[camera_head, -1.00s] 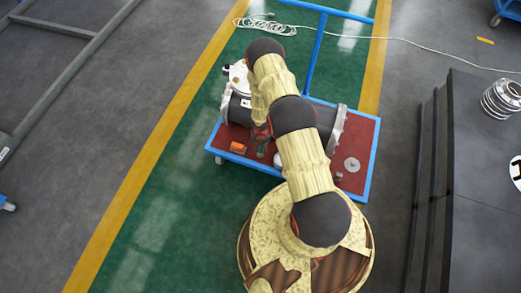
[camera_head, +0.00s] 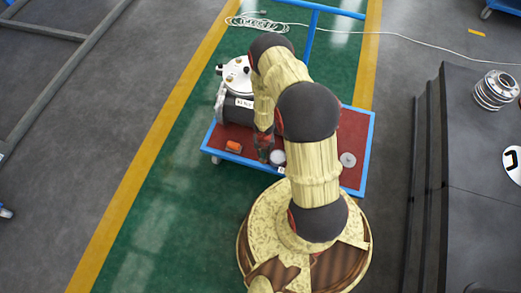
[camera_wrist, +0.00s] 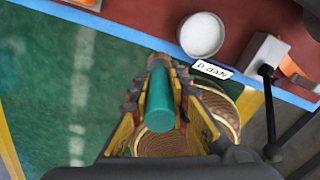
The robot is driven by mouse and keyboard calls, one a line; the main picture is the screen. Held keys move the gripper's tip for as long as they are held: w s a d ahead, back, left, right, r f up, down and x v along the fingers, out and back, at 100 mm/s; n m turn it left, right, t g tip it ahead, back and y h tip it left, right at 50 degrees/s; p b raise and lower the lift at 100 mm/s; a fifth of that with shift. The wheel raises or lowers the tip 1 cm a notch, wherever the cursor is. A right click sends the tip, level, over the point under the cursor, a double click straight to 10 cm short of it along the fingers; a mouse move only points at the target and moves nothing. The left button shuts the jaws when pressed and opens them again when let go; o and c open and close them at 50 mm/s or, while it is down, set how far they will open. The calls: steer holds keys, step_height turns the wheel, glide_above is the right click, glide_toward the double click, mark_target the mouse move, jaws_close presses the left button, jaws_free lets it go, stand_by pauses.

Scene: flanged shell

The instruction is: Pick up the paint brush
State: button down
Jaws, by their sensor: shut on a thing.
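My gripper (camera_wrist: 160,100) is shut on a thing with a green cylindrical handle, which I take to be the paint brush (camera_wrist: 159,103). The green end points toward the wrist camera, and a brownish end shows beyond it between the fingers. In the head view my gripper (camera_head: 263,152) is near the front edge of the red-topped, blue-edged cart (camera_head: 355,125). The brush cannot be made out there.
A white round container (camera_wrist: 201,34) and a white label (camera_wrist: 212,69) are close to my gripper. An orange item (camera_head: 233,146), a grey disc (camera_head: 348,160) and the dark flanged shell (camera_head: 237,108) are on the cart. A dark bench (camera_head: 480,170) stands right.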

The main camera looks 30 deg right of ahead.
steer(key=s+r, duration=0.2)
steer(key=s, duration=0.4)
steer(key=shift+a+r+p, duration=0.35)
steer(key=shift+r+p, duration=0.05)
stand_by(0.6)
